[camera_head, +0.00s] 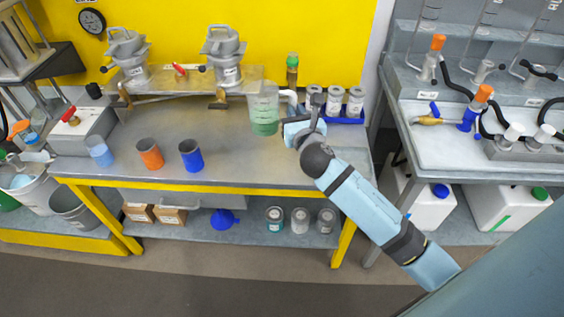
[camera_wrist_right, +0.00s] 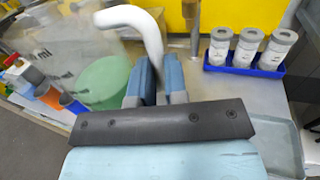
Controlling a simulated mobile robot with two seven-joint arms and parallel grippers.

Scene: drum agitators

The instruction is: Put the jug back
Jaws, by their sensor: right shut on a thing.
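The jug is clear with green liquid in its lower part and a white handle (camera_head: 290,97); its body (camera_head: 264,103) is at the back right of the bench in the head view. My right gripper (camera_head: 295,118) is at the jug's right side, shut on the handle. In the right wrist view the blue fingers (camera_wrist_right: 158,78) close around the lower end of the white handle (camera_wrist_right: 140,27), with the jug's green liquid (camera_wrist_right: 104,82) to their left. The jug looks upright; I cannot tell whether its base touches the bench. My left gripper is not in view.
A blue rack (camera_head: 343,119) with three grey-white containers stands just right of the jug. A green-capped bottle (camera_head: 292,70) is behind it. Blue (camera_head: 191,156), orange (camera_head: 150,153) and clear (camera_head: 99,151) cups stand at the front left. The bench's middle (camera_head: 230,165) is clear.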

